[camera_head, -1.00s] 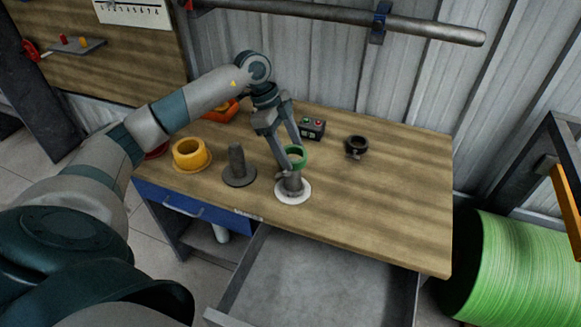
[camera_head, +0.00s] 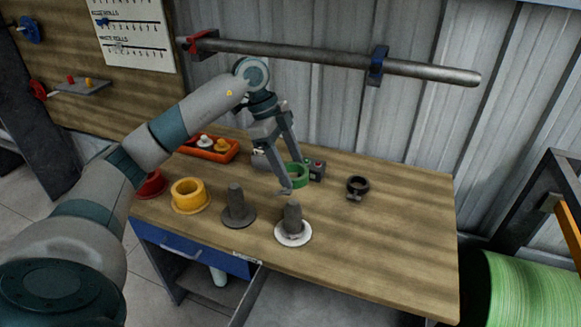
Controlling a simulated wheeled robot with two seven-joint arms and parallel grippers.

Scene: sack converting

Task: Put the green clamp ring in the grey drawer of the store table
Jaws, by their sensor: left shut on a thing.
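The green clamp ring (camera_head: 299,174) is held at the fingertips of my left gripper (camera_head: 288,184), which is shut on it. The ring is above the store table (camera_head: 400,235), clear of the grey post with the white base (camera_head: 293,232), which stands bare below it. One finger hides part of the ring. The grey drawer (camera_head: 325,305) is pulled open at the table's front, and its near part is cut off by the picture's bottom edge. The visible part of its floor is bare. My right gripper is not in view.
A dark post (camera_head: 236,205), yellow flanged ring (camera_head: 189,194) and red ring (camera_head: 150,184) stand to the left. Behind are an orange tray (camera_head: 222,156) and a button box (camera_head: 316,169). A black clamp ring (camera_head: 357,187) lies to the right. The table's right side is free.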

